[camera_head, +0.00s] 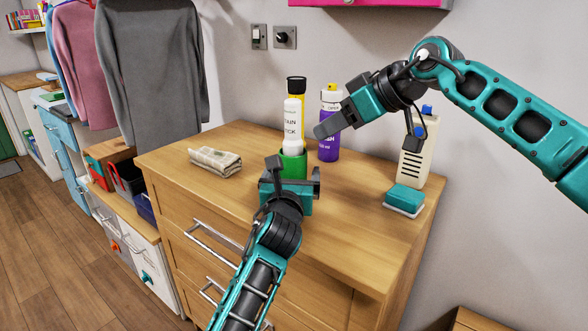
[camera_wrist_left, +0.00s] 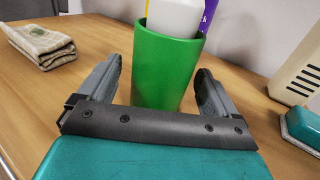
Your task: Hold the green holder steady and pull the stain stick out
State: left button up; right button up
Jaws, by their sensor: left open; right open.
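The green holder (camera_head: 293,165) stands upright on the wooden dresser top. The white stain stick (camera_head: 293,122) stands in it, its upper part showing above the rim. My left gripper (camera_head: 290,178) is open, low in front of the holder. In the left wrist view its two fingers (camera_wrist_left: 155,90) lie on either side of the green holder (camera_wrist_left: 165,70), with gaps showing on both sides. The stain stick's white lower part (camera_wrist_left: 175,15) shows in the holder's mouth. My right gripper (camera_head: 325,128) is open and empty, up to the right of the stain stick.
A yellow bottle with a black cap (camera_head: 297,87) and a purple bottle (camera_head: 329,143) stand close behind the holder. A folded cloth (camera_head: 215,161) lies to the left. A beige container (camera_head: 416,150) and teal sponge (camera_head: 405,198) are at the right.

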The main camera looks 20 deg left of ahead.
pick_arm(q)
jog(key=shift+w+a, duration=0.15)
jog(key=shift+w, duration=0.65)
jog(key=shift+w+a, duration=0.15)
jog(key=shift+w, duration=0.65)
jog(key=c, duration=0.9)
jog(key=o, duration=1)
jog(key=shift+s, duration=0.1)
